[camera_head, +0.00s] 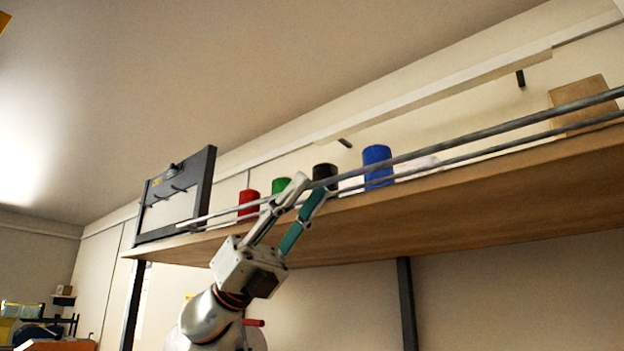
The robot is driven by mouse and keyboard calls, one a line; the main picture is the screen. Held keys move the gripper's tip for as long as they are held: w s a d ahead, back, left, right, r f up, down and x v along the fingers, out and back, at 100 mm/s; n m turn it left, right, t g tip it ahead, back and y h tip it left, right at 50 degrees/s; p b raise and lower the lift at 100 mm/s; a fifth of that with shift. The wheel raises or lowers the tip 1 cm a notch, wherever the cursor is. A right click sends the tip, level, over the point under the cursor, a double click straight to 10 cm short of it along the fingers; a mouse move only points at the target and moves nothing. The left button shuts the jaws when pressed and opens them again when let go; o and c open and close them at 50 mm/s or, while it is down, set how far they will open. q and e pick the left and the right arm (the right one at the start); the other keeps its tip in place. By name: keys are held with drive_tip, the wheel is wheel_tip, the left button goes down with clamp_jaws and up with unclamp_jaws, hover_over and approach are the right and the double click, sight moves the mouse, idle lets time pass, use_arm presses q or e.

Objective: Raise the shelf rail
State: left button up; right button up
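The shelf rail (455,136) is a pair of thin grey metal bars running along the front edge of a wooden shelf (440,216), from lower left to upper right. My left gripper (313,186) reaches up from below, with its two fingertips at the rail, left of the shelf's middle. Its fingers stand apart with a gap between them, and the upper bar crosses at the tips. I cannot tell whether the fingers touch the bar. My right gripper is not in view.
On the shelf behind the rail stand red (249,203), green (280,187), black (325,173) and blue (377,164) cylinders. A cardboard box (580,98) is at the right. A dark-framed panel (203,178) closes the left end. Dark posts (406,300) stand below.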

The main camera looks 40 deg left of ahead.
use_arm(q)
drive_tip(key=shift+x, duration=1.15)
clamp_jaws()
